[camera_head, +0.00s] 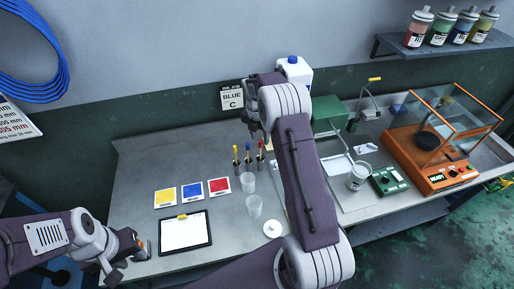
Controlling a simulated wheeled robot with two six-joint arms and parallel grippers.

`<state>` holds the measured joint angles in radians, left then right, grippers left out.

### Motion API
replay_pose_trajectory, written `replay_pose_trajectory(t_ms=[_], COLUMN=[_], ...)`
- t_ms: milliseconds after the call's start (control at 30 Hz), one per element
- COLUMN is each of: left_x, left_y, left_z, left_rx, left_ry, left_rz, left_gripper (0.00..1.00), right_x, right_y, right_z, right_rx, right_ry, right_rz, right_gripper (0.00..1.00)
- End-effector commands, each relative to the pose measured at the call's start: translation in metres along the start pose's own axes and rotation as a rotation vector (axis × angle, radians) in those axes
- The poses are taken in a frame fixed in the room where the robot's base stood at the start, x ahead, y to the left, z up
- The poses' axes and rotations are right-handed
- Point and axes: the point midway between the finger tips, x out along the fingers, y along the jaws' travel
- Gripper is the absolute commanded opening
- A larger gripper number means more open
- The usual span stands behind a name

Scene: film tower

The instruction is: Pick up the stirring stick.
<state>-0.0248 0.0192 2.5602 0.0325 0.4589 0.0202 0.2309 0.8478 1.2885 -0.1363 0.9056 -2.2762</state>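I cannot make out a stirring stick for certain. My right arm hides part of the middle bench.
Two clear cups (254,207) stand mid-bench near a clipboard (185,233) and yellow, blue and red cards (219,186). Right of my arm are a labelled cup (359,177), a green device (389,181) and an orange glass-sided balance (431,167). A shelf (440,48) holds several jars.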

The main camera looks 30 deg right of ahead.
Motion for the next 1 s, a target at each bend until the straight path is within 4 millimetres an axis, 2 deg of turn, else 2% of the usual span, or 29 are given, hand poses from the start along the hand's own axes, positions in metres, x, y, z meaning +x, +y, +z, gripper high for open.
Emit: replay_pose_trajectory(t_ms=[233,467,600,700,967,1000], left_x=[-0.014,-0.02,-0.036,-0.038,-0.037,-0.037], left_y=[0.0,0.0,0.001,0.001,0.001,0.001], left_z=[-0.001,-0.002,-0.004,-0.004,-0.004,-0.004], left_rx=[0.0,0.0,0.0,0.0,0.0,0.0], left_ry=[0.0,0.0,0.001,0.001,0.0,0.001], left_rz=[0.0,0.0,0.0,0.0,0.0,0.0], left_gripper=[0.36,0.36,0.36,0.36,0.36,0.36], right_x=[0.031,0.044,0.066,0.083,0.09,0.09], right_y=[0.0,0.001,0.004,0.004,0.004,0.004], right_z=[0.0,0.0,0.002,0.002,0.002,0.002], right_rx=[0.002,0.003,0.003,0.004,0.004,0.004], right_ry=[0.002,0.002,0.002,0.001,-0.001,-0.001], right_rz=[-0.002,-0.001,-0.002,0.0,0.002,0.002], right_gripper=[0.4,0.4,0.4,0.4,0.4,0.34])
